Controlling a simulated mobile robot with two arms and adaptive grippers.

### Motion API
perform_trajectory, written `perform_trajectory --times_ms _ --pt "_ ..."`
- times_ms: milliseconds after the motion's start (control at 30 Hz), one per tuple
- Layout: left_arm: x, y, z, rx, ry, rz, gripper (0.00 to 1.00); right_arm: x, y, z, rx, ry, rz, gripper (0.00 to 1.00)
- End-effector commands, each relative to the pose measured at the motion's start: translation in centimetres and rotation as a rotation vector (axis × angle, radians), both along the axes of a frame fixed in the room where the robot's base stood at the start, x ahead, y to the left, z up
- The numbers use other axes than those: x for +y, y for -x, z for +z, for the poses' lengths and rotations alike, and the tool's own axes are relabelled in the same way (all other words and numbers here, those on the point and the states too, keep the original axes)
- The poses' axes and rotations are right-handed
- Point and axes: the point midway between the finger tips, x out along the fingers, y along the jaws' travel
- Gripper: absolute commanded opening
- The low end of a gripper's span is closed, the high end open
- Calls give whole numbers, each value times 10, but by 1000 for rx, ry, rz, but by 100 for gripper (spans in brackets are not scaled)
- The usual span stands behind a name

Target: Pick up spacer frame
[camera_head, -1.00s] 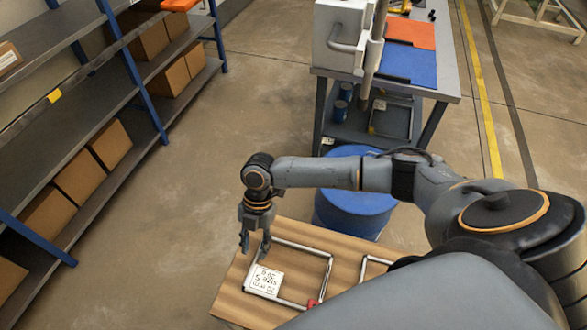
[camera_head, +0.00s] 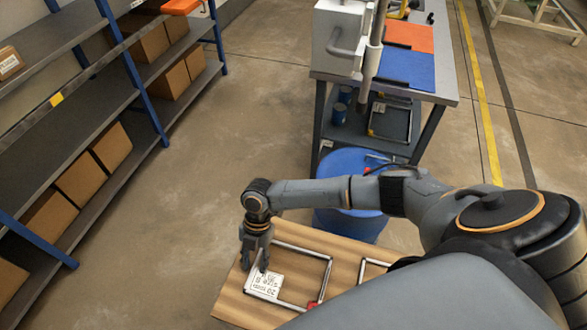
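A silver metal spacer frame (camera_head: 327,277) lies flat on a wooden board (camera_head: 232,302) at the bottom middle. It is rectangular, with a white printed label (camera_head: 266,283) at its left end and a small red part at its lower right corner. My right gripper (camera_head: 254,266) points down at the frame's left bar, with its fingers apart on either side of it. The fingers hide part of that bar, and I cannot tell whether they touch it. A second similar frame (camera_head: 372,262) shows partly at the right, behind my arm. My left gripper is out of view.
A blue barrel (camera_head: 350,222) stands just behind the board, under my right forearm. A workbench (camera_head: 447,88) with blue and orange mats is farther back. Shelving (camera_head: 110,110) with cardboard boxes runs along the left. The floor between shelves and board is clear.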

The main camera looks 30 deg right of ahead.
Motion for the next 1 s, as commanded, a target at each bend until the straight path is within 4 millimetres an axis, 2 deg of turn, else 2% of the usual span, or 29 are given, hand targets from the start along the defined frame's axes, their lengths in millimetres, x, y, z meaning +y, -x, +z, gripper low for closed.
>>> perform_trajectory --times_ms 33,200,700,767,967,1000 --pt "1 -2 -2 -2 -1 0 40 0 0 -2 0 0 0 34" --pt "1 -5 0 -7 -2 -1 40 0 0 -1 0 0 0 0" --pt "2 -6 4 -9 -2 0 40 0 0 4 0 0 0 0" --pt "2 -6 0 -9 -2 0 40 0 0 5 -1 -1 1 0" --pt "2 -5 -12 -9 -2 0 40 0 -1 30 -6 -2 3 0" --pt "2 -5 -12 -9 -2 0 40 -9 0 39 -5 1 -1 0"
